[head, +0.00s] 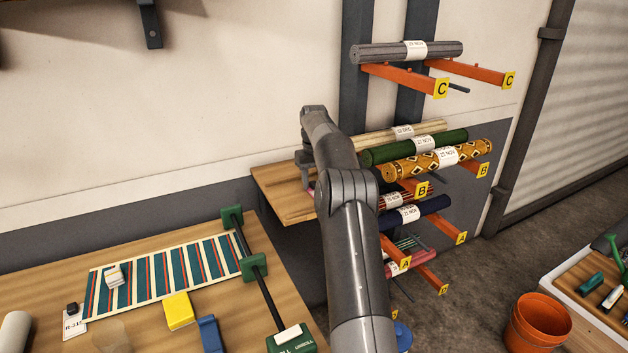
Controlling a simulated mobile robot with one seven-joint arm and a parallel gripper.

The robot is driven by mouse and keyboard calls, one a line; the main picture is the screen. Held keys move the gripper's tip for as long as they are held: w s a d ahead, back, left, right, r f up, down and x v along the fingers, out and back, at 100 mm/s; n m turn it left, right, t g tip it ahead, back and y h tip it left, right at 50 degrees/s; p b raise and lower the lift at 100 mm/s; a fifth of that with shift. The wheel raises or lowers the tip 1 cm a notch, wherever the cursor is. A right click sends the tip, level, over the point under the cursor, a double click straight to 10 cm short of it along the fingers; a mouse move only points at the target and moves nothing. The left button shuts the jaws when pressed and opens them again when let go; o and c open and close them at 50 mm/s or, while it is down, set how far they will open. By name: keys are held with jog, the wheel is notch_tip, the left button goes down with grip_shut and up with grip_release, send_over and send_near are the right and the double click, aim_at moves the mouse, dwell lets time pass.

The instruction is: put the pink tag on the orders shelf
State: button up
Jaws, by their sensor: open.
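A small wooden shelf (278,192) juts from the wall behind my arm; no label on it is readable, so I cannot tell whether it is the orders shelf. My gripper (308,178) is at the shelf's right part, pointing down, and is open. A small bit of pink (311,190) shows just below the gripper at the edge of my arm. It may be the pink tag, apparently on the shelf, but most of it is hidden. I cannot tell whether the fingers touch it.
A rack of rolled rugs (425,160) on orange arms stands right of my arm. A workbench (215,290) at lower left holds a striped rug (165,275), a yellow block (179,310) and a green-ended bar (258,275). An orange pot (540,322) is at lower right.

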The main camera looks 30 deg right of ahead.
notch_tip(320, 180, up, 6)
jog(key=shift+w+r, duration=0.1)
jog(key=shift+r, duration=0.9)
jog(key=s+a+r+t, duration=0.1)
jog(key=s+a+r, duration=0.6)
jog(key=a+r, duration=0.45)
jog(key=s+a+r+t+h, duration=0.1)
jog(key=s+a+r, duration=0.1)
jog(key=s+a, duration=0.3)
jog(key=s+a+r+t, duration=0.1)
jog(key=s+a+r, duration=0.1)
jog(key=s, duration=0.5)
jog(key=s+a+f+t, duration=0.1)
jog(key=s+f, duration=0.3)
jog(key=s, duration=0.5)
jog(key=s+a+f, duration=0.4)
jog(key=s, duration=0.6)
jog(key=s+a+f+t+y, duration=0.1)
jog(key=s+f, duration=0.4)
jog(key=s, duration=0.5)
jog(key=shift+a+t, duration=0.3)
jog(key=shift+a, duration=0.45)
